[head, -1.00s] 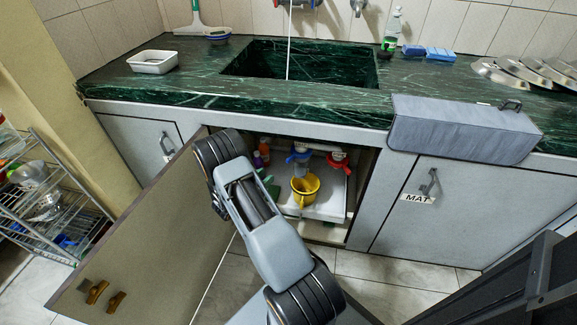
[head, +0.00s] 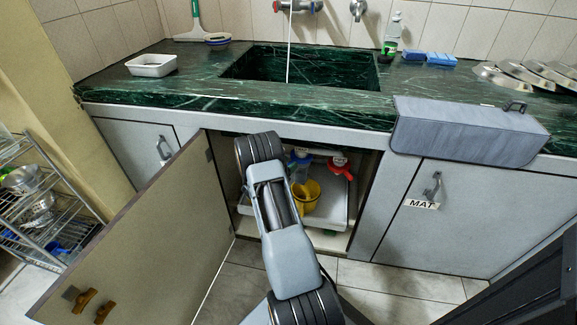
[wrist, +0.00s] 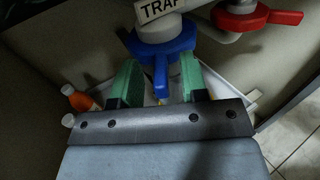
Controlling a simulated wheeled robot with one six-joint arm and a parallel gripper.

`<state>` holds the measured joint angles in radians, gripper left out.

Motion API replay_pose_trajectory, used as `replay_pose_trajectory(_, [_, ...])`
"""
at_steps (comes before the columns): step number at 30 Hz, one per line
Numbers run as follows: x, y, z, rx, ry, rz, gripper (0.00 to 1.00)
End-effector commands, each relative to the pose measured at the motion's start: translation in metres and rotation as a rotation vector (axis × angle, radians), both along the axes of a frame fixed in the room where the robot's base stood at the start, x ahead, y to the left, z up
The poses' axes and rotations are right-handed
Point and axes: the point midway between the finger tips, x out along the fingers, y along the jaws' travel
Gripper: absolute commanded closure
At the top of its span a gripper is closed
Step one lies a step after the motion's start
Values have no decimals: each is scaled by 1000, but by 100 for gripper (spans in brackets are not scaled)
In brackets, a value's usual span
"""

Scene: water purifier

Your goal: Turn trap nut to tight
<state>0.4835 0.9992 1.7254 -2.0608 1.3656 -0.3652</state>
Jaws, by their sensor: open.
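The blue trap nut (wrist: 163,48) sits on a white pipe under a "TRAP" label (wrist: 160,8) in the wrist view, with one lever pointing down towards me. My gripper (wrist: 160,82) is open, its green fingers on either side of that lever, with gaps showing. I cannot tell whether either finger touches the nut. In the head view the blue nut (head: 299,160) shows small inside the open cabinet, partly behind my arm. My gripper's fingers are hidden there.
A red valve handle (wrist: 255,17) is close on the right. A yellow bucket (head: 310,190) stands below on a white tray (head: 330,212). An orange bottle (wrist: 76,98) is on the left. The open cabinet door (head: 140,230) and right cabinet wall (head: 366,195) flank my arm.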

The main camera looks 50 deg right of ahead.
Motion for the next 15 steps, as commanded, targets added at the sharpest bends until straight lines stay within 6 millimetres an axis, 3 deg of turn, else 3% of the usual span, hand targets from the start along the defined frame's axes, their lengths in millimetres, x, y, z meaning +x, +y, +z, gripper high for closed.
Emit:
replay_pose_trajectory(10, [0, -2, 0, 0, 0, 1, 61])
replay_pose_trajectory(15, [0, -2, 0, 0, 0, 1, 77])
